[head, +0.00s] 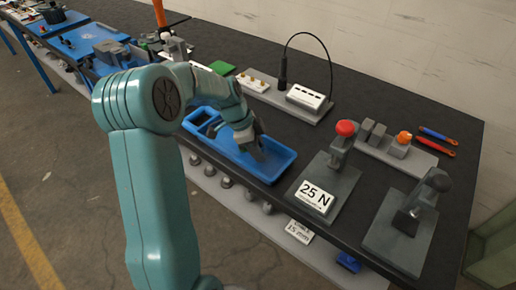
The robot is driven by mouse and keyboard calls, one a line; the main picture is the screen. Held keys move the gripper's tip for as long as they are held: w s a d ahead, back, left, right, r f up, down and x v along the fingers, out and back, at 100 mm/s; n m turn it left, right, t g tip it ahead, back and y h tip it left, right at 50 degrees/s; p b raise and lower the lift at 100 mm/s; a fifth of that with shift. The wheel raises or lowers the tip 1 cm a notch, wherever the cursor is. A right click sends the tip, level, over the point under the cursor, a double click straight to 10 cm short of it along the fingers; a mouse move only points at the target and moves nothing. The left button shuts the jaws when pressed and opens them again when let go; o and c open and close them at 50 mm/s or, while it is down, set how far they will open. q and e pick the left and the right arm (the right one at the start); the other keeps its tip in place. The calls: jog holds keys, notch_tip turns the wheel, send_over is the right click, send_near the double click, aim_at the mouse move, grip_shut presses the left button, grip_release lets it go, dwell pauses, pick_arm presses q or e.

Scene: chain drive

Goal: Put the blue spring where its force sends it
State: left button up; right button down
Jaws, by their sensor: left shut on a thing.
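My left gripper (257,152) reaches down into a blue tray (283,170) with compartments, at the front edge of the table. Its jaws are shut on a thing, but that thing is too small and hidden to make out. I cannot pick out the blue spring. A white sign reading 25 N (314,196) lies on a grey plate right of the tray. On that plate stands a device with a red knob (345,128). Another grey device (425,200) stands on a plate farther right, with no readable sign. My right gripper is not in view.
Behind the tray, a grey base (270,90) carries a white box (305,97) and a cable arch. A grey rack (395,145) and blue and red tools (440,138) lie at the right. A lower shelf (255,215) holds dark knobs and a white card (299,231).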

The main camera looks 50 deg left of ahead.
pick_arm(q)
jog(key=shift+f+b, duration=0.3)
jog(key=o, duration=1.1)
jog(key=shift+r, duration=0.1)
jog(key=v, duration=1.2)
jog(key=shift+r+p, duration=0.15)
jog(key=shift+p, duration=0.15)
